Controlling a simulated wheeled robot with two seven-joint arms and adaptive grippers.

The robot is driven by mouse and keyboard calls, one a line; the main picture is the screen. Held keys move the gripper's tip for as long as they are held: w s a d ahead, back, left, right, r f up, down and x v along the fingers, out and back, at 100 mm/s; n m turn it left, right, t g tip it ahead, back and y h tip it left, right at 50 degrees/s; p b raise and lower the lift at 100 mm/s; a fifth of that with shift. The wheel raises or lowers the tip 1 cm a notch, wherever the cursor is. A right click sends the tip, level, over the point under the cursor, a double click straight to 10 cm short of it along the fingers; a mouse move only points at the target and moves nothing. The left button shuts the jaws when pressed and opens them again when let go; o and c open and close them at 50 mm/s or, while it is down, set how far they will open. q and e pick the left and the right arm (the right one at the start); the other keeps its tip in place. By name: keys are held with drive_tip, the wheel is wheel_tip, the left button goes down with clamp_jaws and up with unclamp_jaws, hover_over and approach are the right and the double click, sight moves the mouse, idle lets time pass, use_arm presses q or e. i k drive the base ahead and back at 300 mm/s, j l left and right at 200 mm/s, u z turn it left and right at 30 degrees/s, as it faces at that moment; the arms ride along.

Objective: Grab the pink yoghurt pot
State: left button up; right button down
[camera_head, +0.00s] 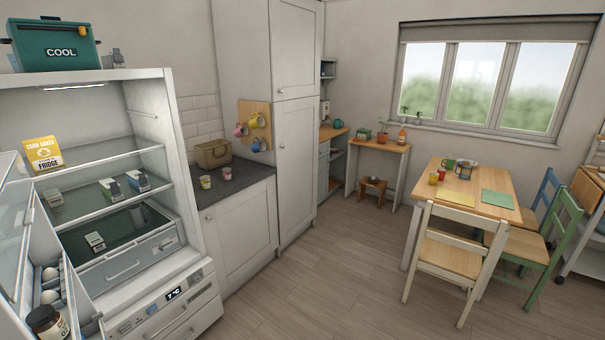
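The pink yoghurt pot (227,174) stands upright on the slate worktop (238,184), near its back part beside the tall white cupboard. It is small in this view. A similar yellowish pot (205,182) stands just to its left, with a small gap between them. Both pots are clear of any gripper. Neither of my grippers shows in the head view.
A brown bread bin (212,153) stands behind the pots against the tiles. Mugs hang on a wooden board (254,124) to the right. An open fridge (130,78) stands left of the worktop. The wooden floor (340,262) ahead is clear; a table (476,182) with chairs is at right.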

sight(226, 171)
drive_tip(key=i, duration=0.9)
drive_tip(key=i+l, duration=0.1)
drive_tip(key=i, duration=0.8)
drive_tip(key=i+l+u, duration=0.15)
drive_tip(key=i+u, duration=0.35)
drive_tip(key=i+l+u, duration=0.45)
drive_tip(key=i, duration=0.25)
drive_tip(key=i+l+u, duration=0.5)
